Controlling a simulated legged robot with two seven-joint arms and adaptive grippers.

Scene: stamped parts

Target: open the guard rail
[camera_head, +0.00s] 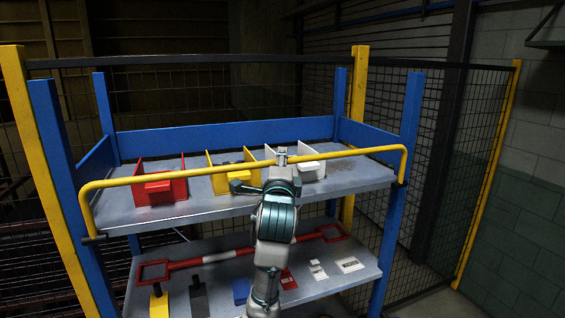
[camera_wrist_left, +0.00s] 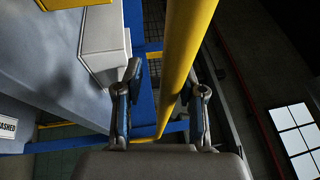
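The guard rail (camera_head: 345,154) is a yellow bar with bent ends, running across the front of the upper shelf. It is mounted at the blue posts on both sides. My left gripper (camera_head: 282,158) is at the middle of the rail in the head view, with the arm rising from below. In the left wrist view the rail (camera_wrist_left: 186,50) passes between the two fingers of my left gripper (camera_wrist_left: 165,95). The fingers are apart, with a visible gap on the left side of the rail. Whether a finger touches it is unclear. My right gripper is not in view.
A red bin (camera_head: 159,187), a yellow bin (camera_head: 222,180) and a white bin (camera_head: 311,170) stand on the upper shelf (camera_head: 350,176) behind the rail. A red and white bar (camera_head: 217,257) lies on the lower shelf. Mesh fencing (camera_head: 450,150) stands behind and right.

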